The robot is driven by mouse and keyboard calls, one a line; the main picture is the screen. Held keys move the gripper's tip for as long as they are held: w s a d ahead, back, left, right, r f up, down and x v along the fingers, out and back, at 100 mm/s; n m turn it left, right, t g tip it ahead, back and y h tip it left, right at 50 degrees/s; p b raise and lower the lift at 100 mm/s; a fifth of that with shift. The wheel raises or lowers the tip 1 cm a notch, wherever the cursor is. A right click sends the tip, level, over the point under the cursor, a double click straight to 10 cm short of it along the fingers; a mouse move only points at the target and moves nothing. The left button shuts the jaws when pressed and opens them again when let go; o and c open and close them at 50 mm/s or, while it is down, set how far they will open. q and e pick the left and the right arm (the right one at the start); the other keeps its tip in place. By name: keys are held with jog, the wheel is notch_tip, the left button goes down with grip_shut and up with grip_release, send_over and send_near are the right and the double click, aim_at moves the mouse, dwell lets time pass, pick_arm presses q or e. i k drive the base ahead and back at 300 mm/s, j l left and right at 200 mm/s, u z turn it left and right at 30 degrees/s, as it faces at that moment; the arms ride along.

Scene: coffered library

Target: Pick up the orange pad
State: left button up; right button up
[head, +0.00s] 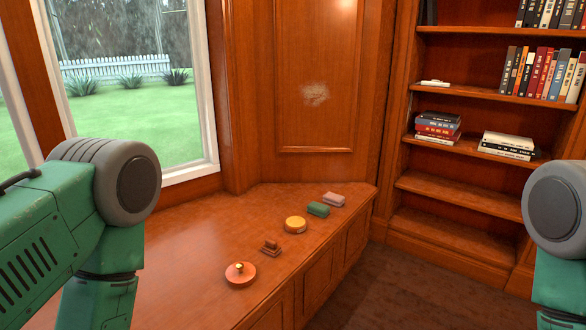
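A round yellow-orange pad (295,226) lies on the wooden window bench (180,262), in the middle of a loose row of small things. It is the closest match to the orange pad. A flat orange-red disc with a small knob (240,274) lies nearer to me on the bench. A small brown stepped block (270,248) sits between the two. Only upper parts of my green and grey arms show, at the left and right edges. Neither gripper is in view, and nothing visible of my arms touches the row.
A green block (318,209) and a pinkish-grey block (334,200) lie beyond the pad. The bench's front edge runs close by the row, with dark floor (385,285) to the right. A bookshelf (455,188) stands at the right; a window is at the left.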

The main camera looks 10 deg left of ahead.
aim_at(270, 247)
jog(key=i+z, duration=0.25)
jog(key=i, duration=1.1)
